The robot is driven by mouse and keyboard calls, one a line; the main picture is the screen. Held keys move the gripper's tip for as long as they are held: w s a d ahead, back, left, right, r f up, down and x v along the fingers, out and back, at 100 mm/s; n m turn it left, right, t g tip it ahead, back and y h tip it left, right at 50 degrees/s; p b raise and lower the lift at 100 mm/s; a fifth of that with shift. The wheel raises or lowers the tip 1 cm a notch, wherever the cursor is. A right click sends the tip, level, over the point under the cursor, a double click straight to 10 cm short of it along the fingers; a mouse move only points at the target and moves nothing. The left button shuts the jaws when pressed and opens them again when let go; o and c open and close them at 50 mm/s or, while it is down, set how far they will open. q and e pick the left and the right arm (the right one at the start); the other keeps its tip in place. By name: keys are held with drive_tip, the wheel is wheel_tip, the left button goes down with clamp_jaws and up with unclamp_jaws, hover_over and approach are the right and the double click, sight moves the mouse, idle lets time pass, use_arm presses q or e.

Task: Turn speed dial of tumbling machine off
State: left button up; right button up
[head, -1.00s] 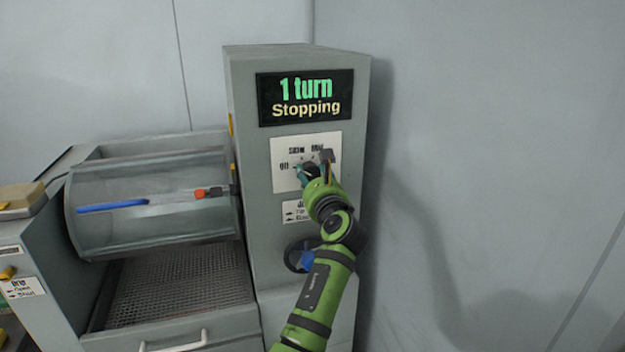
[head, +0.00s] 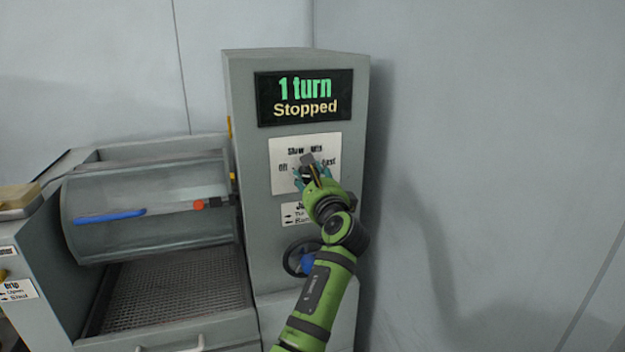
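The tumbling machine's grey control cabinet (head: 241,160) stands in the middle of the view. Its display (head: 304,97) reads "1 turn" and "Stopped". Below it, a white dial plate (head: 283,152) carries labels including "Off" at left, "Slow" at upper left and "Fast" at right. My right gripper is not in view.
A clear drum (head: 150,235) with a blue bar (head: 110,215) and an orange-tipped part (head: 200,204) sits left of the cabinet, above a mesh tray (head: 170,290). A black handwheel (head: 289,260) is below the dial, partly behind my arm.

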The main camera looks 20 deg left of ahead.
use_arm(q)
drive_tip(key=shift+a+r, duration=0.15)
drive_tip(key=shift+r, duration=0.4)
drive_tip(key=o, duration=1.1)
drive_tip(key=shift+o, duration=0.2)
drive_tip(key=shift+a+f, duration=0.15)
drive_tip(key=shift+f, duration=0.05)
drive_tip(key=shift+s+d+f, duration=0.2)
drive_tip(key=shift+s+d, duration=0.1)
drive_tip(key=shift+d, duration=0.05)
drive_tip(key=v, duration=0.6)
drive_tip(key=shift+s+r, duration=0.15)
drive_tip(key=shift+s, duration=0.2)
